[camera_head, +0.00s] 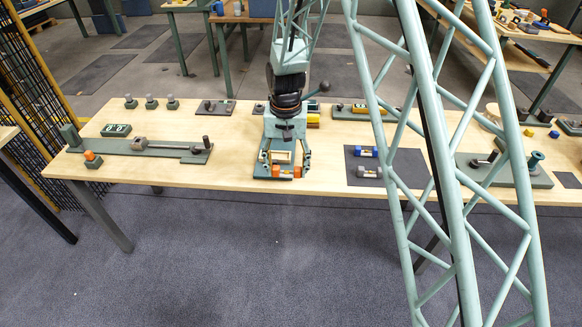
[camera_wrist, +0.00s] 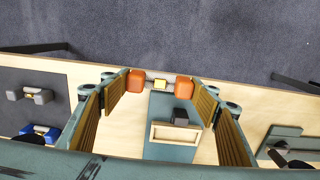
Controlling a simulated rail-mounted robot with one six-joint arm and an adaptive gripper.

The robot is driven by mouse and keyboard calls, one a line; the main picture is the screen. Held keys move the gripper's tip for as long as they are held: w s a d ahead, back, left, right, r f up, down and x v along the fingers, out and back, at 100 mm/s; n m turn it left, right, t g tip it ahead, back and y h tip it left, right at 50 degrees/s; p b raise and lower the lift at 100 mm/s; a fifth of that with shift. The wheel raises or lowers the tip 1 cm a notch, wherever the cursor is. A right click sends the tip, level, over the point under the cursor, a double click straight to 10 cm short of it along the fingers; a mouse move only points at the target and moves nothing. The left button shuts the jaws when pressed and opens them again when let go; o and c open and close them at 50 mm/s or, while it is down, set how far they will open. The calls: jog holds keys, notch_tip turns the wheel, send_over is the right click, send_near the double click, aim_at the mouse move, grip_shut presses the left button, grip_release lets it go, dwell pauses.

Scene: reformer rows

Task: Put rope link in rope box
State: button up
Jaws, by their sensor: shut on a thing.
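Below lies a green plate (camera_wrist: 165,106) with a pale-rimmed rectangular frame (camera_wrist: 178,145) and a dark block. I cannot tell whether this frame is the rope box; no label is readable.
A dark mat (camera_head: 354,165) to the right holds a blue link (camera_head: 366,151) and a grey link (camera_head: 369,173). A long green fixture (camera_head: 125,147) and an orange-topped button (camera_head: 92,159) stand left. Bare wood lies between fixture and gripper. My lattice column hides part of the right side.

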jog(key=shift+d, duration=0.1)
jog(key=shift+n, duration=0.3)
jog(key=d, duration=0.4)
jog(key=d+f, duration=0.1)
jog(key=d, duration=0.4)
jog(key=d+f, duration=0.1)
jog(key=d, duration=0.4)
jog(key=shift+w+f, duration=0.1)
jog(key=shift+w, duration=0.15)
jog(key=s+d+f, duration=0.2)
jog(key=d, duration=1.1)
jog(key=shift+s+d+n, duration=0.15)
jog(key=shift+s+n, duration=0.05)
jog(key=shift+n, duration=0.1)
jog(key=shift+d, duration=0.1)
